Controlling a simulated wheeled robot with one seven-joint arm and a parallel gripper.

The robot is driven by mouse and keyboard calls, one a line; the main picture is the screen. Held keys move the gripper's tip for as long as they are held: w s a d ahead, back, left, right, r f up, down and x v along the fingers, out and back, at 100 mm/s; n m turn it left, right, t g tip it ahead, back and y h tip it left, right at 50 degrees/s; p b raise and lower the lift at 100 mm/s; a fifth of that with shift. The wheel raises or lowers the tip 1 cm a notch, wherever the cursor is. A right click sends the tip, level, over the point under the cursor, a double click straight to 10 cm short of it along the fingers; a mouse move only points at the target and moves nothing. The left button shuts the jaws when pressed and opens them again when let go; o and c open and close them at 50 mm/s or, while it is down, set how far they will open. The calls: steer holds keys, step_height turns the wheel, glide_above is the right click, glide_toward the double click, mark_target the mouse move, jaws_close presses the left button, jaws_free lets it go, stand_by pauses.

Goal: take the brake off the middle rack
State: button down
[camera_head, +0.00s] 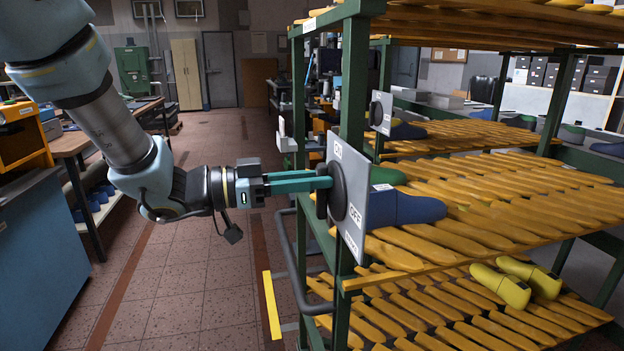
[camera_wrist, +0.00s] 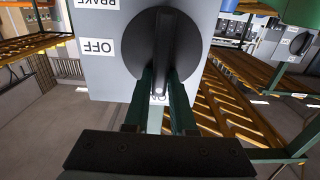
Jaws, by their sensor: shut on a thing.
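The brake is a black round knob (camera_head: 338,192) on a grey plate (camera_head: 380,212) fixed to the front post of the green rack. The plate has ON, OFF and BRAKE labels. In the wrist view the knob (camera_wrist: 181,45) has a raised bar in line with the ON label, which is partly hidden. The OFF label (camera_wrist: 99,47) sits to the side on the plate (camera_wrist: 110,75). My gripper (camera_head: 326,184) reaches level from the left and is shut on the knob's bar. Its fingers (camera_wrist: 162,85) also show in the wrist view, either side of the bar.
The rack (camera_head: 344,300) has slatted yellow shelves holding a blue last (camera_head: 415,207) and yellow-green lasts (camera_head: 505,282). Another brake plate (camera_head: 381,112) is on a rack behind. A blue cabinet (camera_head: 40,265) stands at the left. Tiled floor (camera_head: 190,270) is clear between.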

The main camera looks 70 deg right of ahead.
steer(key=shift+f+b, duration=0.1)
steer(key=shift+b, duration=0.45)
steer(key=m+b, duration=0.3)
steer(key=b, duration=0.2)
steer(key=a+f+m+b, duration=0.1)
steer(key=m+b, duration=0.2)
steer(key=b, duration=0.1)
steer(key=s+m+b, duration=0.1)
steer(key=m+b, duration=0.2)
steer(key=b, duration=0.2)
steer(key=shift+a+f+b, duration=0.25)
steer(key=shift+a+b, duration=0.05)
steer(key=m+b, duration=0.3)
steer(key=b, duration=0.1)
steer(key=f+m+b, duration=0.1)
steer(key=m+b, duration=0.2)
steer(key=b, duration=0.2)
steer(key=shift+s+a, duration=0.2)
steer(key=m+b, duration=0.2)
steer(key=b, duration=0.1)
steer(key=shift+m+b, duration=0.35)
steer(key=shift+m, duration=0.05)
steer(key=c, duration=0.7)
jaws_free()
steer(key=shift+c, duration=0.2)
